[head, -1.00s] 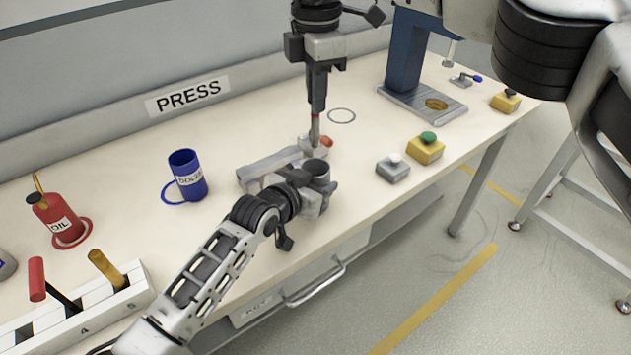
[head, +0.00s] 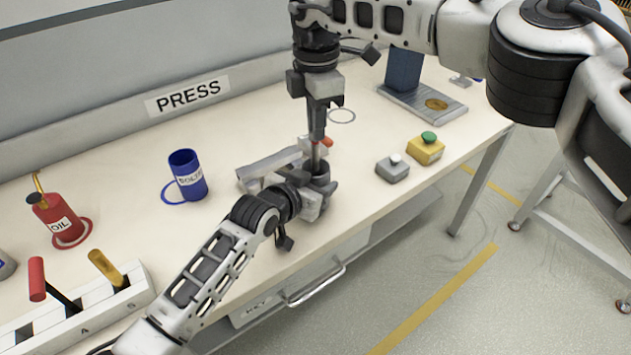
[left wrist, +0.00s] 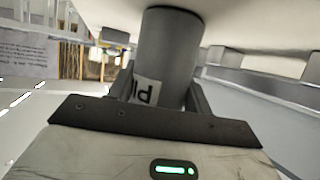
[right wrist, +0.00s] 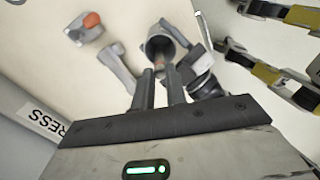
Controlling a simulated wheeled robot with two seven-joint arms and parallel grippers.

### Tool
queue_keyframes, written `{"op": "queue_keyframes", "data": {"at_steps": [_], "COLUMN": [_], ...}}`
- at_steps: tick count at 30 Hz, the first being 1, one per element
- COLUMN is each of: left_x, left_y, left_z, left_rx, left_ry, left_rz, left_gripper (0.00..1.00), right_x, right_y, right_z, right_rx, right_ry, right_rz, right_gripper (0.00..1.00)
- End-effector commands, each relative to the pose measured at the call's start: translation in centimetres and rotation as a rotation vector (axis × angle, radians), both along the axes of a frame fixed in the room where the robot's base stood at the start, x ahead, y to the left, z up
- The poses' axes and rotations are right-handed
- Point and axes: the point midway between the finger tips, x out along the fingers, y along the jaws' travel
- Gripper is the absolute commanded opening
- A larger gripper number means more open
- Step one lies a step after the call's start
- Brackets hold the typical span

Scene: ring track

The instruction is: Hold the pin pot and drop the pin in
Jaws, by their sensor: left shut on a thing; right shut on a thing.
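The pin pot is a dark grey cylinder (left wrist: 170,45) with a white label, upright in the left wrist view. My left gripper (head: 316,196) is shut around its side, near the table's front edge. My right gripper (head: 317,136) points down above the pot and is shut on the pin (head: 316,153), a thin grey rod. The pin's lower end is at the pot's mouth; how far it reaches inside is hidden. In the right wrist view the pot's open mouth (right wrist: 160,46) lies just beyond my right fingertips (right wrist: 159,78).
A blue pot (head: 188,176) stands left. A grey button box (head: 392,168) and a yellow one with a green button (head: 426,150) stand right. The press base (head: 425,103) is farther back.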

Motion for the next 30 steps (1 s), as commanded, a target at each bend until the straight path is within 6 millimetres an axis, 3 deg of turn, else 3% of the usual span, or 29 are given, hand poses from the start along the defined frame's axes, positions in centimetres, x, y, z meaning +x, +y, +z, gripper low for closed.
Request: {"op": "queue_keyframes", "data": {"at_steps": [3, 4, 6, 7, 15, 19, 30], "left_x": [0.0, 0.0, 0.0, 0.0, 0.0, 0.0, 0.0], "left_y": [0.0, 0.0, 0.0, 0.0, 0.0, 0.0, 0.0], "left_z": [-0.1, -0.1, -0.1, -0.1, -0.1, -0.1, -0.1], "left_rx": [0.001, 0.001, 0.001, 0.001, 0.001, 0.001, 0.001], "left_ry": [0.002, 0.002, 0.002, 0.002, 0.002, 0.002, 0.002], "left_rz": [0.0, 0.0, 0.0, 0.0, 0.0, 0.0, 0.0], "left_gripper": [0.28, 0.28, 0.28, 0.28, 0.28, 0.28, 0.28], "right_x": [0.0, 0.0, 0.0, 0.0, 0.0, 0.1, 0.1], "right_y": [0.0, 0.0, 0.0, 0.0, 0.0, 0.0, 0.1], "right_z": [0.0, 0.0, 0.0, 0.1, 0.1, 1.1, 8.6], "right_rx": [0.0, 0.0, 0.0, 0.0, 0.0, 0.0, 0.002], "right_ry": [-0.001, -0.001, -0.001, -0.001, 0.0, -0.003, -0.005], "right_rz": [0.0, 0.0, 0.0, 0.0, 0.0, -0.001, -0.002], "right_gripper": [0.0, 0.16, 0.36, 0.39, 0.39, 0.39, 0.39]}}
